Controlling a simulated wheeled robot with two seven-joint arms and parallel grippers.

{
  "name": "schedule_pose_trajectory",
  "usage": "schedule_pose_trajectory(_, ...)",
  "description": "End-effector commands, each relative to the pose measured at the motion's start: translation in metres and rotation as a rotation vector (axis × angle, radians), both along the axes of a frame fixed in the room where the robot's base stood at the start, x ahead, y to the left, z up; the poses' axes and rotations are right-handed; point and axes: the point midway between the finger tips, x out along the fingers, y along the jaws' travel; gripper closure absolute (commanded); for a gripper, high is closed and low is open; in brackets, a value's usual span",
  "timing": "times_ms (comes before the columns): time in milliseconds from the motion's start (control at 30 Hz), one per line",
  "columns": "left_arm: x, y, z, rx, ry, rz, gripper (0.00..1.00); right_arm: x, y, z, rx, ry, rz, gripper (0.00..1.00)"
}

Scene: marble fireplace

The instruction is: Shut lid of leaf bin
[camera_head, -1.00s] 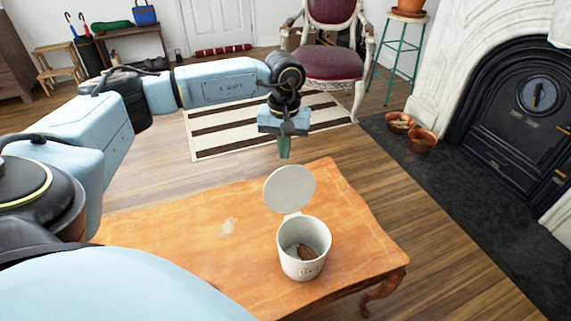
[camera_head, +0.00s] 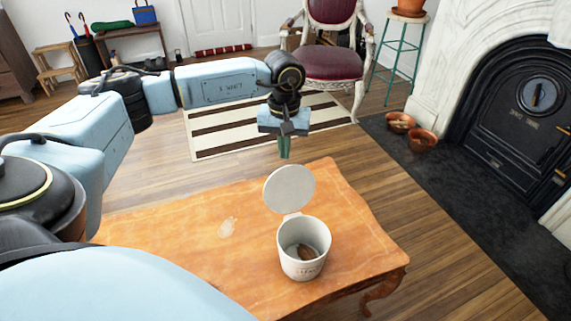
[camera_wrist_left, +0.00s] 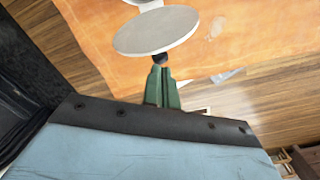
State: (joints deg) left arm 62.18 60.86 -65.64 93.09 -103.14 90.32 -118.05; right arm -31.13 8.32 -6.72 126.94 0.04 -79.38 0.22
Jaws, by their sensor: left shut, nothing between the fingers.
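My left gripper (camera_head: 284,155) is shut and empty, above and behind the lid, pointing down. In the left wrist view the lid (camera_wrist_left: 156,30) shows just beyond the green fingertips (camera_wrist_left: 160,72); I cannot tell whether they touch it. My right gripper is not in view.
A black fireplace (camera_head: 520,100) and copper pots (camera_head: 422,140) are at right.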

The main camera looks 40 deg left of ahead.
Motion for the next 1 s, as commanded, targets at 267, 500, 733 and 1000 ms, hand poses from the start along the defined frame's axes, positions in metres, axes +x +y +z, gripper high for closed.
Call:
schedule_pose_trajectory(267,0.000,0.000,0.000,0.000,0.000,0.000,1.00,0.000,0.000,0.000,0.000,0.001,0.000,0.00)
schedule_pose_trajectory(500,0.000,0.000,-0.001,0.000,0.000,0.000,1.00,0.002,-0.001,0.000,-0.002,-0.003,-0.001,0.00)
schedule_pose_trajectory(733,0.000,0.000,-0.007,0.000,0.000,0.000,1.00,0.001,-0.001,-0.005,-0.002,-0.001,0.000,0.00)
schedule_pose_trajectory(1000,0.000,0.000,-0.015,0.000,0.000,0.000,1.00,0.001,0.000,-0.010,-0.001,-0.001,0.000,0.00)
